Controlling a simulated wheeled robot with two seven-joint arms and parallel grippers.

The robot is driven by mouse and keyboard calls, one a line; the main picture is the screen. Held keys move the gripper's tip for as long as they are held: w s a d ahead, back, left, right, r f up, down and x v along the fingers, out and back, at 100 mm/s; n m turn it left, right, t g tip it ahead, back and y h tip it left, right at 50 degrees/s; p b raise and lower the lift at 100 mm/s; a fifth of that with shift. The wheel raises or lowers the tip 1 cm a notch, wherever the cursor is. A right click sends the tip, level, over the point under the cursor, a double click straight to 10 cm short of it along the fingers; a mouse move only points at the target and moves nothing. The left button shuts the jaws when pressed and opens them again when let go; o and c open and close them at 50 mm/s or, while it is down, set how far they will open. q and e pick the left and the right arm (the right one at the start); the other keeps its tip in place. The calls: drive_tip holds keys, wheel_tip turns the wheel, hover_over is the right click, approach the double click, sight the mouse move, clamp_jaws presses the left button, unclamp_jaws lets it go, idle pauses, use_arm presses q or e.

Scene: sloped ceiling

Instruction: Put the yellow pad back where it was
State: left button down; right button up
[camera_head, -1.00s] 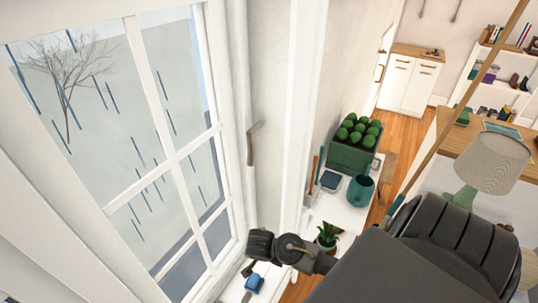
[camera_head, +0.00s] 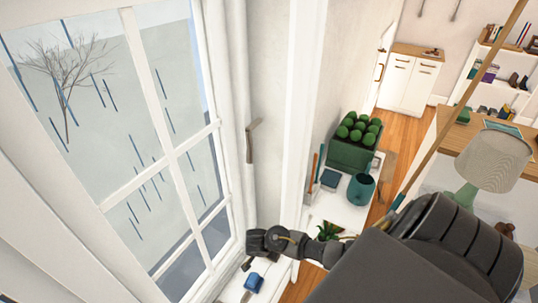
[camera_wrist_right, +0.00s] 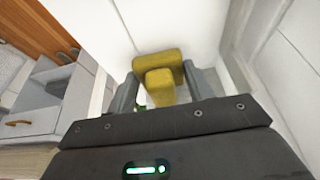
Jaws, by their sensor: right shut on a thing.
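In the right wrist view, yellow padding shows as two blocks: a nearer block (camera_wrist_right: 161,88) between the fingers and another block (camera_wrist_right: 158,64) just beyond it. I cannot tell whether they are one pad or two. My right gripper (camera_wrist_right: 165,82) is shut on the nearer yellow pad. In the head view my right arm reaches in from the lower right to the window, its wrist (camera_head: 265,242) over the sill. The pad cannot be made out there. My left gripper is not in view.
A blue object (camera_head: 253,282) lies on the white sill (camera_head: 232,292) below my right wrist. A tall window (camera_head: 130,150) with a handle (camera_head: 252,138) stands at left. A shelf holds a teal watering can (camera_head: 361,188) and a green planter (camera_head: 352,153). A lamp (camera_head: 491,160) stands at right.

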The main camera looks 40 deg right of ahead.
drive_tip(key=shift+r, duration=0.1)
drive_tip(key=shift+f, duration=0.3)
drive_tip(key=o, duration=1)
drive_tip(key=shift+r, duration=0.1)
drive_tip(key=shift+r, duration=0.2)
drive_tip(key=v, duration=1.2)
drive_tip(key=shift+p, duration=0.35)
drive_tip(key=shift+s+a, duration=0.1)
drive_tip(key=shift+a, duration=0.05)
